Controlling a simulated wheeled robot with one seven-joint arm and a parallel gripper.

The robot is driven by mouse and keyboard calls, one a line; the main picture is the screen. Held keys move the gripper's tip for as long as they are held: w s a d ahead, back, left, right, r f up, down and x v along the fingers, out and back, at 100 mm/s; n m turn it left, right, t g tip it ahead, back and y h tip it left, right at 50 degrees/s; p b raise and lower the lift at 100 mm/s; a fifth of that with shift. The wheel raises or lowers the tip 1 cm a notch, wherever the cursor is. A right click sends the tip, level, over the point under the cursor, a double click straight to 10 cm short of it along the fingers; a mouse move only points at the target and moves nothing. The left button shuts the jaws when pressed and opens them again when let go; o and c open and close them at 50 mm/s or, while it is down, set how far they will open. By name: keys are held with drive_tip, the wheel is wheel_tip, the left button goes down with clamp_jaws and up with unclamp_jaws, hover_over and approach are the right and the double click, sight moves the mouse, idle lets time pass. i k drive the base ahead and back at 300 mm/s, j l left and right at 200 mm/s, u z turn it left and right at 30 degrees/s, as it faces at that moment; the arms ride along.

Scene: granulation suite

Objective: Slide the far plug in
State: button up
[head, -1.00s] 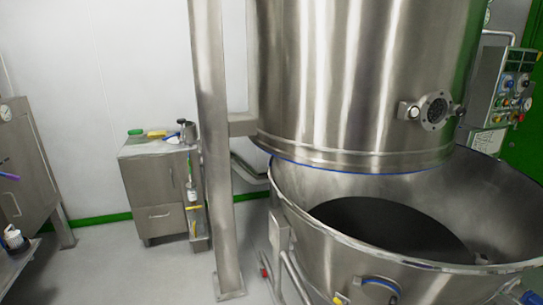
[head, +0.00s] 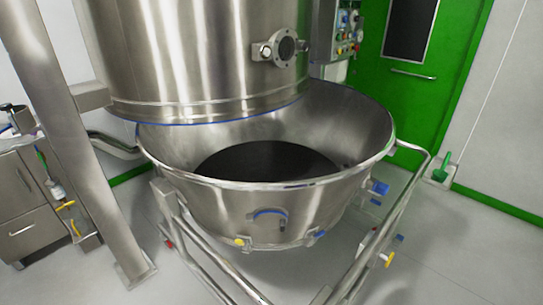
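A large steel bowl (head: 330,191) on a wheeled tube frame stands in the middle of the head view, below a steel cylinder (head: 190,60). A fitting with a blue arc and a short dark stub (head: 281,218) sits on the bowl's front wall. A yellow knob (head: 239,241) is low on the bowl's front. A blue fitting (head: 379,188) sticks out at the right side. I cannot tell which of these, if any, is the far plug. The bowl's far outer wall is hidden. My gripper is not in view.
A steel post (head: 80,150) and a cabinet (head: 28,215) stand at left. The trolley's frame rail (head: 390,215) reaches toward the front right. A control panel (head: 345,32) and a green door (head: 400,85) are behind. Floor (head: 470,240) at right is clear.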

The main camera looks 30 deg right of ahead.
sight(381, 188)
drive_tip(key=i+z, duration=0.2)
drive_tip(key=z, duration=0.15)
drive_tip(key=i+z, duration=0.3)
drive_tip(key=k+l, duration=0.05)
